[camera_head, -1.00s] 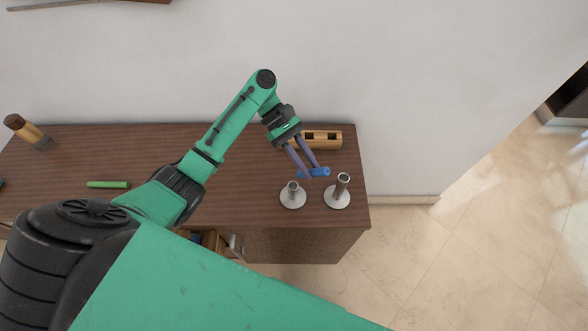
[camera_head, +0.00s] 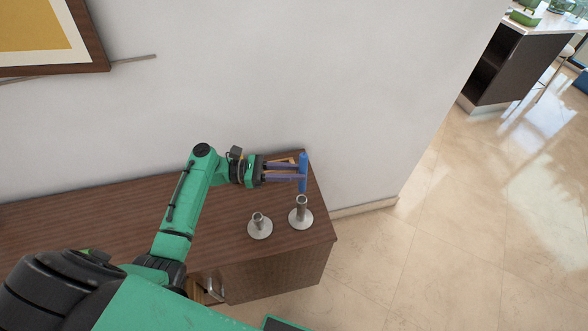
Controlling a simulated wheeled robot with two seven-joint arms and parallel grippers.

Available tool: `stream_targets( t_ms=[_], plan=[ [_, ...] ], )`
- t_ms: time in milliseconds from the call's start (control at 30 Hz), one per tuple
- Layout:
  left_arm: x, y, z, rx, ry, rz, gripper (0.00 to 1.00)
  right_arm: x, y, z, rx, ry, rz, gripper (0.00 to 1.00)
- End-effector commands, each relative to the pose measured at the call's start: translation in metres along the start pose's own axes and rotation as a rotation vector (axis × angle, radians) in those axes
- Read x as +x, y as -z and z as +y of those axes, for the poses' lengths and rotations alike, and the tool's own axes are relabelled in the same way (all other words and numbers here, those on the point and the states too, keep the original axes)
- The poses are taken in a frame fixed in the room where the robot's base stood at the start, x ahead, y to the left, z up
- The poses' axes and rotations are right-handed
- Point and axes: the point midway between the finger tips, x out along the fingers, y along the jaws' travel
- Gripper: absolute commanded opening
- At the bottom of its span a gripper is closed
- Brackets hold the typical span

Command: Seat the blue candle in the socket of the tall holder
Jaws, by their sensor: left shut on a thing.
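My left gripper (camera_head: 300,172) is shut on the blue candle (camera_head: 303,160). The candle now looks upright in the picture, with its lower end just above the socket of the tall holder (camera_head: 300,216). I cannot tell how large the gap between them is. The tall holder is silver, with a round base and a tube, and stands near the right end of the brown cabinet top. A shorter silver holder (camera_head: 260,227) stands to its left. My right gripper is not in view.
The brown cabinet top (camera_head: 90,220) is clear on the left. The white wall (camera_head: 230,80) rises behind the cabinet. Open floor (camera_head: 400,265) lies to the right.

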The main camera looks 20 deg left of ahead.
Motion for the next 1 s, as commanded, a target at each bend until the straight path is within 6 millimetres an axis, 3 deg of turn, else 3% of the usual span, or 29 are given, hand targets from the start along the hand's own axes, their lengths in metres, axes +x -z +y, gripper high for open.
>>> stream_targets(
  t_ms=[100,300,1000],
  plan=[
    [0.0,0.021,0.0,0.001,0.001,0.0,0.0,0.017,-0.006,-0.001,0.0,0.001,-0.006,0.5],
    [0.0,0.039,0.0,0.002,0.001,0.0,0.0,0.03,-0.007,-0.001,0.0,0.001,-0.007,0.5],
    [0.0,0.039,0.0,0.001,0.001,0.0,0.0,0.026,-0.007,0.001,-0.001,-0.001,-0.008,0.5]
  ],
)
